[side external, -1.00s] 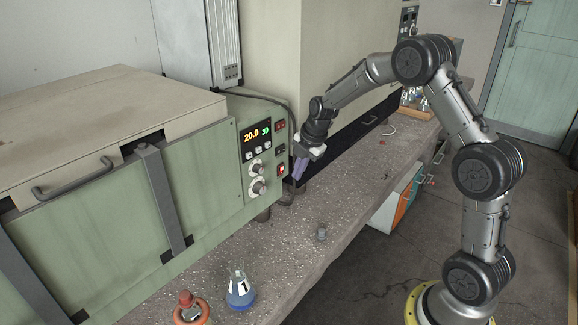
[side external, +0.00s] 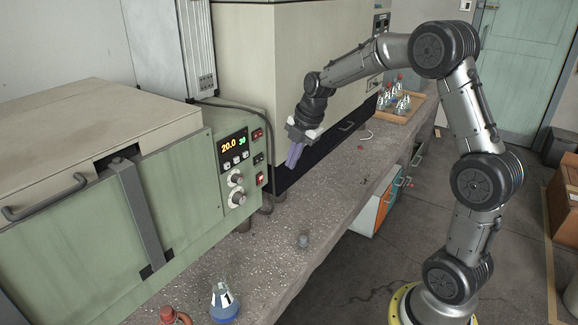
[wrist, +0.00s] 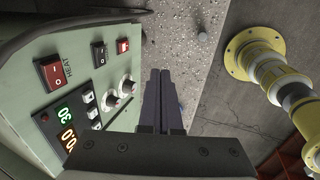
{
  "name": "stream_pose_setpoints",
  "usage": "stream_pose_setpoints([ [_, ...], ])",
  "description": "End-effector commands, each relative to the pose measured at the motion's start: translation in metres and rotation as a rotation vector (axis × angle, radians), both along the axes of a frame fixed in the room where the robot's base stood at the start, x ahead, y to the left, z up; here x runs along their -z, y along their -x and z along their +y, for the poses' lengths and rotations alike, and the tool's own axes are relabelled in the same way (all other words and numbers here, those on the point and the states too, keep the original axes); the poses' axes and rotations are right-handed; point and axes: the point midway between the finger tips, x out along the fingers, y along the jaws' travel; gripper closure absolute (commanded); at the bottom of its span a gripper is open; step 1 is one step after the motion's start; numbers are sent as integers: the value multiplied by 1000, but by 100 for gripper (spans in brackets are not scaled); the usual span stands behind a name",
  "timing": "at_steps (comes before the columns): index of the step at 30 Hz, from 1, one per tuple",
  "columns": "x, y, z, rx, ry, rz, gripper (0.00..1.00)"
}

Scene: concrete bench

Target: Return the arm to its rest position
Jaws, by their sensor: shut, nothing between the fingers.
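My gripper (side external: 292,158) is in the air above the concrete bench (side external: 330,190), in front of the dark strip under the large beige cabinet. Its purple-grey fingers point down and are together with nothing between them. In the wrist view the gripper (wrist: 160,75) shows both fingers side by side, right of the control panel (wrist: 85,85). My arm is bent in an arch above the bench edge, and the fingers touch nothing that I can see.
The green oven box (side external: 160,190) with its lit display (side external: 233,147) stands left of my gripper. A small grey item (side external: 303,241), a blue flask (side external: 224,300) and a red-capped item (side external: 170,315) are on the near bench. A wooden tray (side external: 412,108) holds several flasks farther back.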

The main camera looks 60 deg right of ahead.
Motion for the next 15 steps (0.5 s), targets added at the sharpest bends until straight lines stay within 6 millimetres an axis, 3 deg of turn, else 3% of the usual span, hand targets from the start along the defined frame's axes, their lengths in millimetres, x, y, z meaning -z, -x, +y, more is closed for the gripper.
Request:
stream_pose_setpoints([
  [2,-9,-3,9,-20,8,-20,100],
  [5,-43,-3,27,-59,31,-84,100],
  [7,-72,8,48,-100,51,-133,100],
  [12,-123,70,101,-14,3,-220,100],
  [15,-134,114,123,126,-75,-249,100],
])
